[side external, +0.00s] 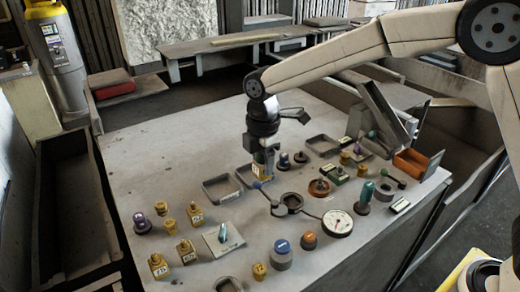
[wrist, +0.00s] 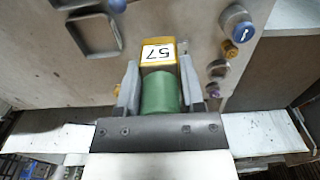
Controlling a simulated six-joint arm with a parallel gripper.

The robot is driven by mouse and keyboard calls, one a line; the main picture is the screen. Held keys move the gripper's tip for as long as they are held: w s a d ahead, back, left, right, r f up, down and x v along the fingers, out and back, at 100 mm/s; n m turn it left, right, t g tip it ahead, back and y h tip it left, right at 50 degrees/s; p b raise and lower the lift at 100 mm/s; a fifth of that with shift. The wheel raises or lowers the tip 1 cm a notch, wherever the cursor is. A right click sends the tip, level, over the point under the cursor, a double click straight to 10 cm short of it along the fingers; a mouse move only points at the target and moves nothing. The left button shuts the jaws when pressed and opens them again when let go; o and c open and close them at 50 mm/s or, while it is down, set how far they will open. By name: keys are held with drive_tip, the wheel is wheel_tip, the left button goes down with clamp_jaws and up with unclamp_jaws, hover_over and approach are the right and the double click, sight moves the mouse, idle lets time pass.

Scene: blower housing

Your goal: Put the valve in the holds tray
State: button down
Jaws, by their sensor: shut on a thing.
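My gripper (wrist: 158,90) is shut on the green cylindrical part of a piece with a yellow block and a white label reading 57. I take this piece to be the valve (wrist: 162,95). In the side view my gripper (side external: 262,150) points down over the table, with the valve (side external: 257,171) partly hidden at its fingers. I cannot tell whether the valve touches the table. Shallow grey trays stand just left of it, one (side external: 222,190) more fully visible. One tray (wrist: 95,35) also shows in the wrist view. I cannot tell which is the holds tray.
Several yellow labelled pieces (side external: 187,250) stand at the front left. A round gauge (side external: 338,223), dark rings and coloured knobs crowd the right of the table. Another grey tray (side external: 322,145) and an orange bin (side external: 418,163) lie farther right. The table's back left is clear.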

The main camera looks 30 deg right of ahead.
drive_tip(key=shift+w+a, duration=0.2)
drive_tip(key=shift+w+a+f, duration=0.15)
drive_tip(key=shift+w+f, duration=0.1)
drive_tip(key=shift+w, duration=0.25)
drive_tip(key=shift+w+a+f, duration=0.6)
drive_tip(key=shift+w+f, duration=0.9)
drive_tip(key=shift+w, duration=0.5)
drive_tip(key=shift+w+a+f, duration=0.55)
drive_tip(key=shift+w+f, duration=0.9)
drive_tip(key=shift+w, duration=0.55)
drive_tip(key=shift+w+a+f, duration=0.6)
drive_tip(key=shift+w+f, duration=0.9)
drive_tip(key=shift+w, duration=0.5)
drive_tip(key=shift+f, duration=0.1)
drive_tip(key=shift+w+f, duration=0.2)
drive_tip(key=shift+f, duration=1.5)
drive_tip(key=shift+f, duration=0.1)
